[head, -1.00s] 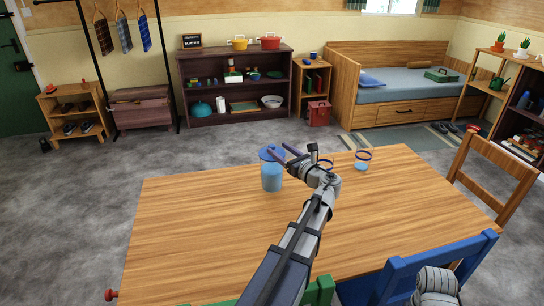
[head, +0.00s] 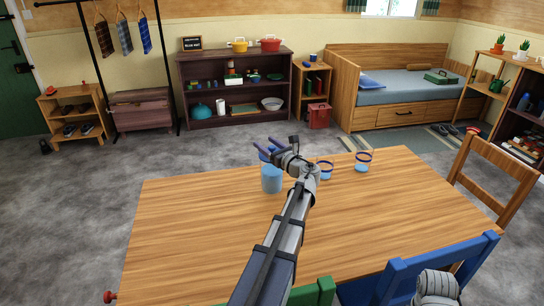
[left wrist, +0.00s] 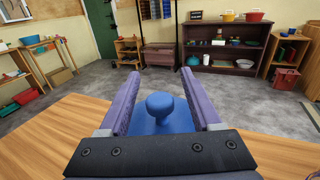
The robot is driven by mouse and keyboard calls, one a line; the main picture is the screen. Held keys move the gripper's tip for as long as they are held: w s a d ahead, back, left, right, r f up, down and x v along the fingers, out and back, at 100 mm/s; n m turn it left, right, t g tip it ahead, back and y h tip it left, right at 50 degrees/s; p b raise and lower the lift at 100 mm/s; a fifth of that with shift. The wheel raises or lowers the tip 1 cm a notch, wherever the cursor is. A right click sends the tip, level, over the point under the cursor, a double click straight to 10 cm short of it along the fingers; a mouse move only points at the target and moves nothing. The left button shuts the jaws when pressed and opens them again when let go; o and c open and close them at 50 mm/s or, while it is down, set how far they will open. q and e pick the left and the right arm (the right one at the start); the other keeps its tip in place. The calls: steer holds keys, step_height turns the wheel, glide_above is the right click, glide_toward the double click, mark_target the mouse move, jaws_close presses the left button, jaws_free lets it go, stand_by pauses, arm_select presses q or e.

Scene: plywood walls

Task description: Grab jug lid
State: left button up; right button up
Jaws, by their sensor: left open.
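A clear blue jug (head: 271,181) stands near the far edge of the wooden table. Its blue lid (left wrist: 160,124) has a round knob (left wrist: 160,104) on top. In the head view the lid is largely hidden behind my left gripper (head: 262,146), which is over the top of the jug. In the left wrist view the open purple fingers (left wrist: 157,75) lie on either side of the knob, with a gap on each side.
Two clear cups with dark blue rims (head: 325,170) (head: 363,162) stand right of the jug. The wooden table (head: 200,225) is otherwise largely clear. A blue chair (head: 420,268) and a wooden chair (head: 490,180) stand at its edges.

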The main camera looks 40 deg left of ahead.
arm_select(q)
jaws_close()
stand_by(0.4)
steer(key=shift+r, duration=0.1)
